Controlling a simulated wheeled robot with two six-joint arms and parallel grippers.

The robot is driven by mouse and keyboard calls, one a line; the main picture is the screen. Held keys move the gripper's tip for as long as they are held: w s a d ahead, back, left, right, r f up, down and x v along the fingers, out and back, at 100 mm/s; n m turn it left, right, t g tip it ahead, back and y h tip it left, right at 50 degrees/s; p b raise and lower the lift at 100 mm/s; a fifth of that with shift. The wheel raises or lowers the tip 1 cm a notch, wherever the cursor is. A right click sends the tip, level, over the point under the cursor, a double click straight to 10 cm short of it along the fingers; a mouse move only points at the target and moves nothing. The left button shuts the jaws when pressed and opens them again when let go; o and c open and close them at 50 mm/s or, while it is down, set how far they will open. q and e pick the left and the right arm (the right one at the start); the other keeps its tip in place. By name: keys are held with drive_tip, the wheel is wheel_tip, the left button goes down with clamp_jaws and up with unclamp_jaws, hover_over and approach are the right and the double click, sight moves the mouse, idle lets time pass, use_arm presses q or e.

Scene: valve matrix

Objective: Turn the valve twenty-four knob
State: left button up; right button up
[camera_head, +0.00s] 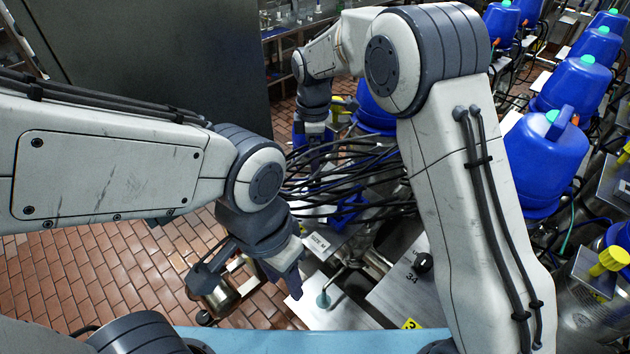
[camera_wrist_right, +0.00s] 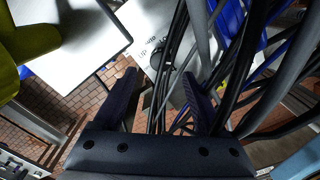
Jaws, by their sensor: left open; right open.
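My left gripper (camera_head: 246,272) is open and empty above the tiled floor and a metal panel. No knob marked 24 is readable.
Black cables (camera_head: 345,180) crowd the space beside my right gripper. A black knob (camera_head: 424,262) marked 34 sits on a nearer metal plate. Blue containers (camera_head: 548,155) line the right. A yellow-green part (camera_wrist_right: 32,40) is close in the right wrist view. Tiled floor (camera_head: 95,270) is open at left.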

sight(314, 183)
wheel_tip(314, 183, down, 6)
drive_tip(key=b, duration=0.4)
drive_tip(key=shift+s, duration=0.1)
clamp_jaws()
